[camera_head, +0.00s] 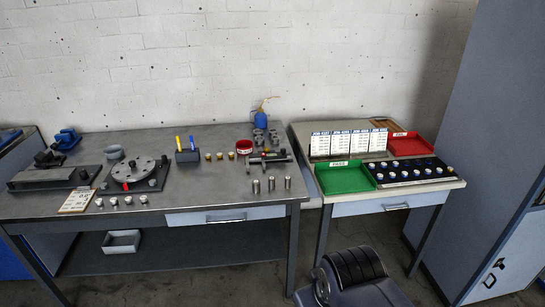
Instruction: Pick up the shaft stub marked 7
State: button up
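Three upright steel cylinders (271,184) stand near the front right of the left-hand table. Any of these could be shaft stubs. Their marks are too small to read, so I cannot tell which one is marked 7. My gripper is not in view.
The left table (215,190) holds a round dial fixture (134,172), a pen holder (187,156) and a blue bottle (261,119). A tall cabinet (490,130) stands right.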

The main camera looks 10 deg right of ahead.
aim_at(257, 183)
jog(key=i+j, duration=0.1)
jog(key=i, duration=0.25)
jog(key=i+j+z, duration=0.1)
jog(key=i, duration=0.3)
jog(key=i+j, duration=0.2)
jog(key=i, duration=0.15)
